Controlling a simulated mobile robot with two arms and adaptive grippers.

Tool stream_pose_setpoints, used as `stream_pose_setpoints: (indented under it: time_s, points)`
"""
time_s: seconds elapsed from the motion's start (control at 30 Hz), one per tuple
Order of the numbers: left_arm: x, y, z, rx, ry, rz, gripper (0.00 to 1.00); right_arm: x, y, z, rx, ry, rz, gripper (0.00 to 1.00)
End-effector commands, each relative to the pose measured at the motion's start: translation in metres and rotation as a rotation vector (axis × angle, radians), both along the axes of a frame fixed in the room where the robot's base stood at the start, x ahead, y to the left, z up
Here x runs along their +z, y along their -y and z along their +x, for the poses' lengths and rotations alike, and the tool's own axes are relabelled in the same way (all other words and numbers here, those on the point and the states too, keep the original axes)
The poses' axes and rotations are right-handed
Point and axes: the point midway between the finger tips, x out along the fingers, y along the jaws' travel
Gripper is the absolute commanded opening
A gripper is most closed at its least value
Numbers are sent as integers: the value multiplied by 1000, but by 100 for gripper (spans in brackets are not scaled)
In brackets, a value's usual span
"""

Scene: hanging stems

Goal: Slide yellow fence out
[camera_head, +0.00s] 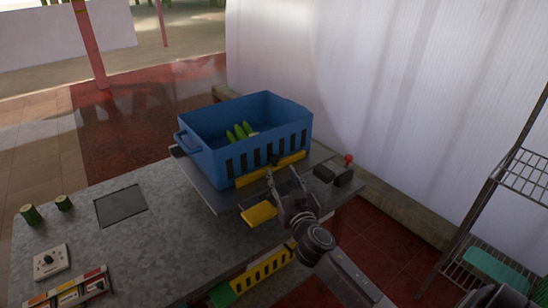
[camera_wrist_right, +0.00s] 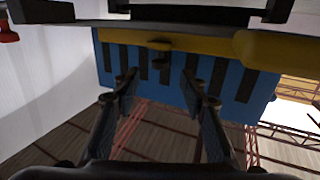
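The yellow fence (camera_head: 290,163) is a low bar along the front foot of the blue crate (camera_head: 228,143), with a small knob near its middle. In the right wrist view the yellow fence (camera_wrist_right: 210,45) crosses the top of the picture, its knob (camera_wrist_right: 159,45) in front of the slotted blue crate (camera_wrist_right: 225,75). My right gripper (camera_head: 283,174) is just in front of the fence. In the wrist view my right gripper (camera_wrist_right: 160,80) has its fingers apart with nothing between them, below the knob and apart from it. My left gripper is not visible.
The crate holds several green items (camera_head: 239,132) and stands on a grey platform (camera_head: 207,192). A yellow block (camera_head: 259,214) lies at the platform's front. A red knob (camera_head: 348,159) and dark blocks are to the right. A wire rack (camera_head: 485,215) stands far right.

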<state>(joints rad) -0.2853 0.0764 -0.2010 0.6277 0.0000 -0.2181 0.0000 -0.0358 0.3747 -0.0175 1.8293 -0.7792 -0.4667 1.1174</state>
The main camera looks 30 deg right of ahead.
Motion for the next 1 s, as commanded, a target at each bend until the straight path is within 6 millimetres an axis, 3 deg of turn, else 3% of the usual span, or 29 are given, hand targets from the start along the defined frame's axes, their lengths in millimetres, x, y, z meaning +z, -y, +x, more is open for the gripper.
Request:
stream_pose_setpoints:
  time_s: [0.2, 0.33, 0.7, 0.87, 1.0]
  points:
    - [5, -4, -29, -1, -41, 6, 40, 2, 11, 32, -1, 1, 0, 39]
    - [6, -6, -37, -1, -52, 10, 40, 2, 16, 48, -1, 1, -1, 39]
    - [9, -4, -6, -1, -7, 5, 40, 0, 22, 66, -1, 0, 0, 39]
    - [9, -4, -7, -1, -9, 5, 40, 0, 22, 66, -1, 0, 0, 39]
    - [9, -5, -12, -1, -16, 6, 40, 0, 22, 66, -1, 0, 0, 25]
